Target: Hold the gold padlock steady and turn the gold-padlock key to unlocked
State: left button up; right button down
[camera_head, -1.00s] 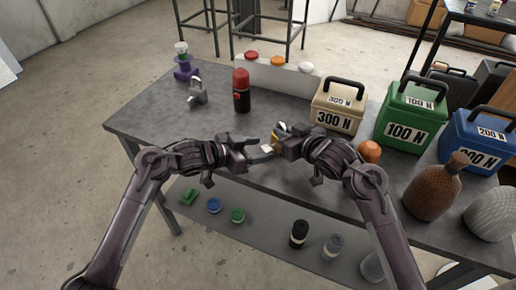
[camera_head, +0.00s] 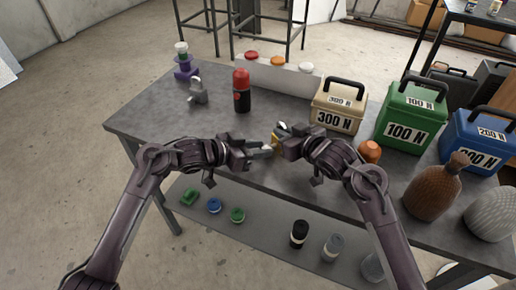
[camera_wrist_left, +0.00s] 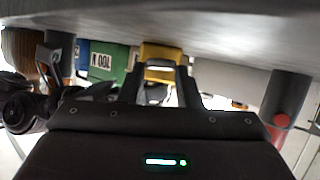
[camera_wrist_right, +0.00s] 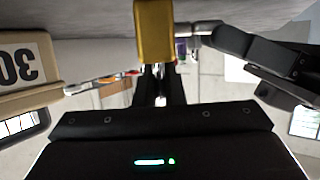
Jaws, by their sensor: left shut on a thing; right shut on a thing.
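The gold padlock (camera_head: 275,141) is at the front of the table, between my two grippers and mostly hidden by them in the head view. My right gripper (camera_head: 279,132) is shut on it; its gold body (camera_wrist_right: 155,32) fills the top middle of the right wrist view. My left gripper (camera_head: 266,149) is shut at the padlock's side, its fingers pointing at it. The gold body also shows just beyond the fingers in the left wrist view (camera_wrist_left: 161,53). The gold-padlock key is hidden between the left fingertips and cannot be made out clearly.
A grey padlock (camera_head: 198,92) and a red-topped black can (camera_head: 241,91) stand further back. Beige (camera_head: 338,106), green (camera_head: 411,113) and blue (camera_head: 480,140) weights stand to the right, with an orange object (camera_head: 369,151) near my right arm.

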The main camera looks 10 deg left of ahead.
jog(key=shift+f, duration=0.1)
pick_arm(q)
jog(key=o, duration=1)
jog(key=v, duration=1.2)
pick_arm(e)
jog(key=c, duration=1.4)
grip_release()
jog(key=shift+c, duration=0.2)
